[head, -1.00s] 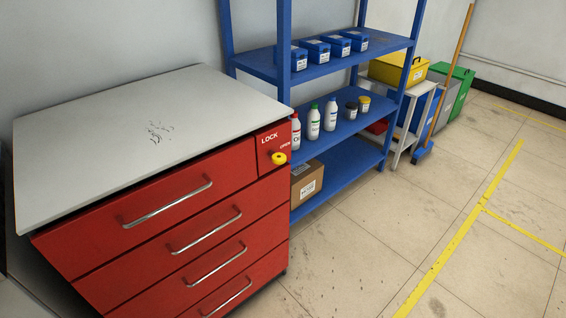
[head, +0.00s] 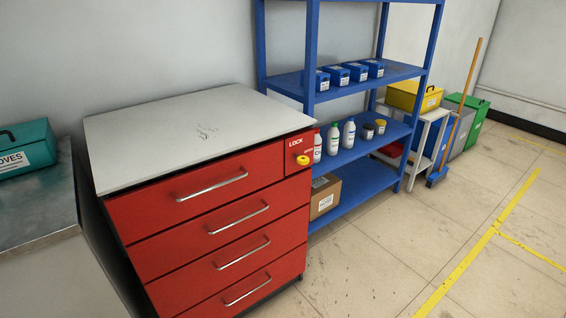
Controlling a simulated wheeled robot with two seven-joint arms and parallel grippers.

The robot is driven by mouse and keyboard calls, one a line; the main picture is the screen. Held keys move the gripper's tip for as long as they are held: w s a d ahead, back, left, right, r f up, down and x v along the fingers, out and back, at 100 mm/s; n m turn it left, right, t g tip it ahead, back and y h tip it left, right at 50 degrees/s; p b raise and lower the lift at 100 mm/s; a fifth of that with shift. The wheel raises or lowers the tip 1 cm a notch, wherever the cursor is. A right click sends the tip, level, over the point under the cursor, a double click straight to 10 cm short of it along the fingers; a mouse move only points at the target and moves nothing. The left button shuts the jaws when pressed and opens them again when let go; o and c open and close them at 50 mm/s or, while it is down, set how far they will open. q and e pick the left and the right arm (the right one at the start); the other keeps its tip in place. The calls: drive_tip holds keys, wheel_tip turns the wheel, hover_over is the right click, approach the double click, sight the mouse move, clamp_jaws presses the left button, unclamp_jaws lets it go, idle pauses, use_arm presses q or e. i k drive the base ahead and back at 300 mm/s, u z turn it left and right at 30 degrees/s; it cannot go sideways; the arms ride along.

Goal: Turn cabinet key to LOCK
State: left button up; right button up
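The red cabinet (head: 222,225) stands left of centre in the head view, with a light grey top (head: 200,133) and several drawers with silver handles. A small red panel (head: 298,152) at its upper right front carries the words LOCK and OPEN. A yellow round key (head: 302,160) sits on this panel, below and beside the OPEN word. Its exact turn angle is too small to tell. Neither of my grippers shows in this view.
A blue shelf (head: 352,192) with bottles, blue boxes and a cardboard box (head: 325,196) stands close to the cabinet's right. A grey counter (head: 40,215) with a teal gloves box (head: 22,148) is at the left. The tiled floor (head: 375,265) in front and right is clear.

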sight(303, 160)
drive_tip(key=u, duration=0.65)
drive_tip(key=i, duration=0.65)
drive_tip(key=u, duration=0.35)
